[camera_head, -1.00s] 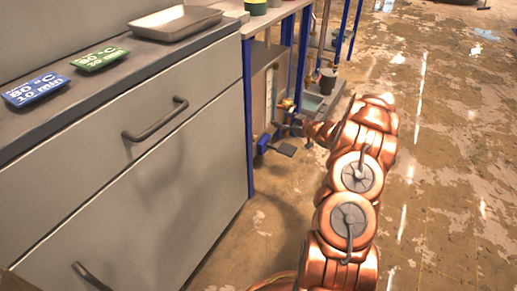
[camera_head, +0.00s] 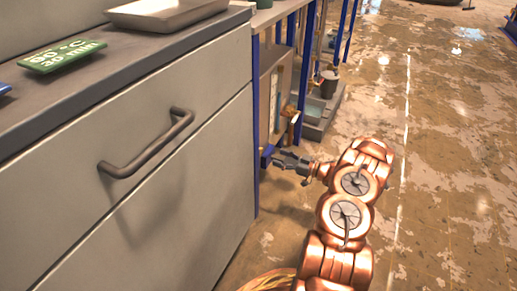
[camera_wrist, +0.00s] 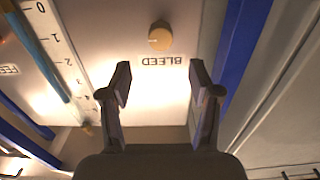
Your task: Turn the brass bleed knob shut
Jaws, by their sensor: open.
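The brass bleed knob (camera_wrist: 160,37) is a small round yellowish knob on a pale panel (camera_wrist: 120,30) in the wrist view. A BLEED label (camera_wrist: 164,61), upside down in this view, lies between it and my gripper. My gripper (camera_wrist: 160,78) is open and empty, its two fingers apart to either side of the label. The knob lies beyond the fingertips, roughly centred on the gap, and is not between them. In the head view my gripper (camera_head: 280,157) reaches left to the blue-framed stand beside the cabinet; I cannot make out the bleed knob there.
A numbered scale (camera_wrist: 55,45) with a blue-green tube runs left of the knob. A blue post (camera_wrist: 240,60) stands close right of my gripper. Floor (camera_head: 450,180) to the right is open.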

